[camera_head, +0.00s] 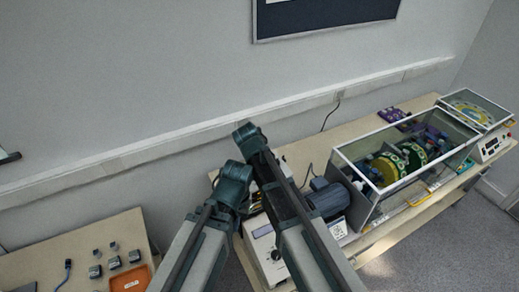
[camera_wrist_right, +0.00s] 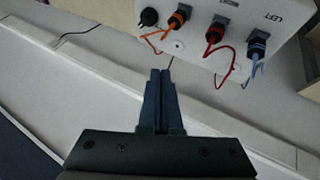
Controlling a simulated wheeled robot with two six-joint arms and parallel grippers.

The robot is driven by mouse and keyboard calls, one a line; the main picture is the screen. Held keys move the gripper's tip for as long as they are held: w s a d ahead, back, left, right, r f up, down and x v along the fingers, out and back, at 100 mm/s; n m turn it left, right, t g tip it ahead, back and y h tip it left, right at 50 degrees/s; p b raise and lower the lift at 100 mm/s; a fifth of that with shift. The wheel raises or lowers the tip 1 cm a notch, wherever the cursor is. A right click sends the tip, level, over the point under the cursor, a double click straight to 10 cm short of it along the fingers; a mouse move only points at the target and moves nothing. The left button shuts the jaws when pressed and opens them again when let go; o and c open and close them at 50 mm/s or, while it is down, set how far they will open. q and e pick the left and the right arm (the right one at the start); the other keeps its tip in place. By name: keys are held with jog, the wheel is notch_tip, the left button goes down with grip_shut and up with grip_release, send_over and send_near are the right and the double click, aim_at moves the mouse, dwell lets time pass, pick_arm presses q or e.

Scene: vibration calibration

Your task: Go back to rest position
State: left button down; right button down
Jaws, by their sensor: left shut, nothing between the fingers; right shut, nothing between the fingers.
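My left gripper (camera_head: 232,180) is at the end of the arm from the lower left in the head view. It is dark, shut and seems empty, in front of the bench by the wall. My right arm crosses close beside it, and its dark end (camera_head: 250,140) reaches a little higher in the picture. In the right wrist view my right gripper (camera_wrist_right: 160,75) is shut with nothing between its fingers. Its tips point toward a white box (camera_wrist_right: 225,35) with several coloured plugs and cables, and appear apart from it.
A bench (camera_head: 290,152) carries a motor (camera_head: 328,198), a white control unit (camera_head: 265,245) and a clear-walled case (camera_head: 345,165) with green and yellow discs. A lower-left table (camera_head: 75,262) holds small blocks and an orange tray (camera_head: 130,279). Grey floor (camera_head: 440,240) is clear at lower right.

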jog(key=shift+w, duration=0.1)
jog(key=s+d+f+m+g+y, duration=0.1)
jog(key=s+d+f+m+g, duration=0.15)
jog(key=s+d, duration=0.7)
jog(key=s+d+f+m+g+y, duration=0.15)
jog(key=s+d+m+g, duration=0.35)
jog(key=s, duration=0.7)
jog(key=s+a+f+n+h+b, duration=0.1)
jog(key=s+a+f+n+b, duration=0.1)
jog(key=a+f+b, duration=0.3)
jog(key=s+a+f+n+b, duration=0.3)
jog(key=a+f+b, duration=0.2)
jog(key=f+b, duration=0.8)
jog(key=shift+s+a+f+h+b, duration=0.3)
jog(key=shift+s+f+h+b, duration=0.05)
jog(key=shift+f, duration=0.05)
jog(key=shift+n, duration=0.25)
